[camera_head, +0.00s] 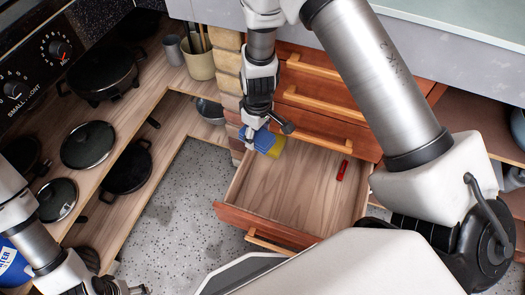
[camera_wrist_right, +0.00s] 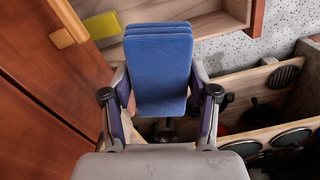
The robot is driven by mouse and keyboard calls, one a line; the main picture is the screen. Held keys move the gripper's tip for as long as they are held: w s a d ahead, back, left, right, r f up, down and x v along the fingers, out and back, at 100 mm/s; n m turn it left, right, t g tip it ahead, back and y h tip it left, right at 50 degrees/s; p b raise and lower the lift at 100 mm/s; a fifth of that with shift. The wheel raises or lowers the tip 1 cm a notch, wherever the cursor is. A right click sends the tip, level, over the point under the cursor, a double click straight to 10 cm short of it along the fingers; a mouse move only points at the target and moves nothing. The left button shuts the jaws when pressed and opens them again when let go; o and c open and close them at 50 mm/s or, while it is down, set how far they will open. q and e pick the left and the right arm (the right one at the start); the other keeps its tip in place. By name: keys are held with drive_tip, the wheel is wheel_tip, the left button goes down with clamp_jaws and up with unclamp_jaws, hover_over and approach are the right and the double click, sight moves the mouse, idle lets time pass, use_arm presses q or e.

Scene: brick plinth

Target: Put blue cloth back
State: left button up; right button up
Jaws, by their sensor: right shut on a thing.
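My right gripper (camera_head: 263,128) is shut on a folded blue cloth (camera_head: 262,138), holding it above the back left corner of an open wooden drawer (camera_head: 300,185). In the right wrist view the blue cloth (camera_wrist_right: 160,65) stands between the two fingers of my right gripper (camera_wrist_right: 160,90), its stacked folds showing at the top. The open drawer (camera_wrist_right: 205,38) lies beyond it there. A yellow cloth (camera_head: 276,148) shows just beside the blue one, in the drawer's back left corner. My left gripper (camera_head: 120,289) is at the bottom left edge, partly cut off, its fingers unclear.
A small red object (camera_head: 342,170) lies in the drawer's right part. Closed drawers (camera_head: 315,97) with wooden handles are above it. Shelves with pans (camera_head: 88,145) stand at left, and a utensil pot (camera_head: 200,62) stands near the brick pillar. The drawer's middle is bare.

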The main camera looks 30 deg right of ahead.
sight(263, 178)
drive_tip(key=f+n+b, duration=0.1)
drive_tip(key=f+b, duration=0.5)
drive_tip(key=f, duration=0.2)
drive_tip(key=d+f+n+b, duration=0.1)
drive_tip(key=f+b, duration=0.5)
drive_tip(key=f, duration=0.3)
drive_tip(key=f+n+b, duration=0.1)
drive_tip(key=f+b, duration=0.6)
drive_tip(key=f, duration=0.2)
drive_tip(key=shift+s+d, duration=0.25)
drive_tip(key=shift+d, duration=0.1)
drive_tip(key=shift+r, duration=0.25)
drive_tip(key=shift+f, duration=0.15)
drive_tip(key=o, duration=1.1)
use_arm(q)
wheel_tip(263, 178, down, 22)
drive_tip(key=shift+f, duration=0.2)
drive_tip(key=shift+w, duration=0.1)
wheel_tip(263, 178, up, 7)
drive_tip(key=p, duration=0.6)
drive_tip(key=shift+f+p, duration=0.15)
drive_tip(key=shift+p, duration=0.2)
use_arm(e)
wheel_tip(263, 178, up, 12)
drive_tip(key=shift+r, duration=0.2)
